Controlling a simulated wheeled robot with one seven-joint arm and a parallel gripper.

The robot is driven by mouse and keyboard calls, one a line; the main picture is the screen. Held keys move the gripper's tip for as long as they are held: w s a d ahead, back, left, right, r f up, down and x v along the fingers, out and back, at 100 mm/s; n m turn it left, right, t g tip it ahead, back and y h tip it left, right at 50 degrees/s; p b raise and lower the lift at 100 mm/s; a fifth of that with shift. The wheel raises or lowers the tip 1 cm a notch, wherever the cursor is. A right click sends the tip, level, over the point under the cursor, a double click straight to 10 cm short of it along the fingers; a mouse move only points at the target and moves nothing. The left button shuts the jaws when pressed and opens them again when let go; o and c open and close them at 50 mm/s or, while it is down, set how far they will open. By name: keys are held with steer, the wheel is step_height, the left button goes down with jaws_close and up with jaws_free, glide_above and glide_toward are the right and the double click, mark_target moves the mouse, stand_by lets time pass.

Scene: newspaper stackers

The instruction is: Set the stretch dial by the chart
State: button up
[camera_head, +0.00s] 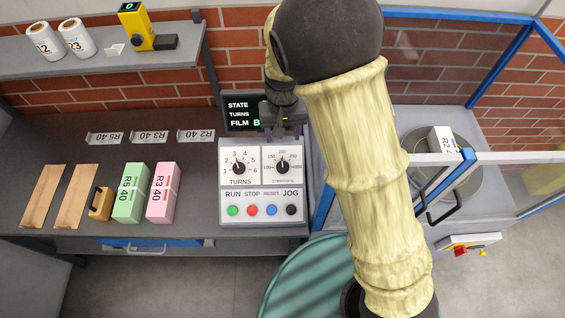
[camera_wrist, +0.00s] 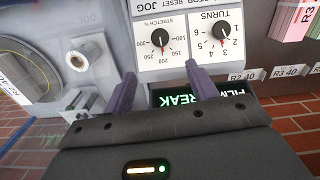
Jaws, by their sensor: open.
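The stretch dial (camera_head: 282,167) is a black knob on the right of the white control panel (camera_head: 228,210). Its pointer appears near 200. It also shows in the wrist view (camera_wrist: 161,38), labelled STRETCH %. The TURNS dial (camera_head: 239,168) sits to its left. My gripper (camera_head: 284,133) is open and empty, above the panel's top edge and short of the stretch dial. In the wrist view its purple fingers (camera_wrist: 164,90) are apart, with the dial beyond them. A dark screen (camera_head: 238,112) behind shows STATE, TURNS and FILM; the wrist view shows part of FILM BREAK. I cannot make out a chart.
Green (camera_head: 130,192) and pink (camera_head: 161,192) bundles stand left of the panel. Coloured buttons (camera_head: 252,210) line its lower part. Tags (camera_head: 149,137) lie along the bench back. A blue-framed enclosure with a turntable (camera_head: 412,140) is at right. My arm hides part of it.

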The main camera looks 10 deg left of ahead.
mark_target(283, 166)
step_height(283, 166, down, 16)
steer(key=p, duration=0.4)
steer(key=shift+s+f, duration=0.1)
steer(key=c, duration=1)
steer(key=shift+o, duration=0.2)
steer(key=shift+f+b, duration=0.1)
steer(key=shift+b, duration=0.35)
steer(key=shift+m+b, duration=0.3)
steer(key=o, duration=1)
steer(key=shift+c, duration=0.2)
steer(key=shift+r, duration=0.3)
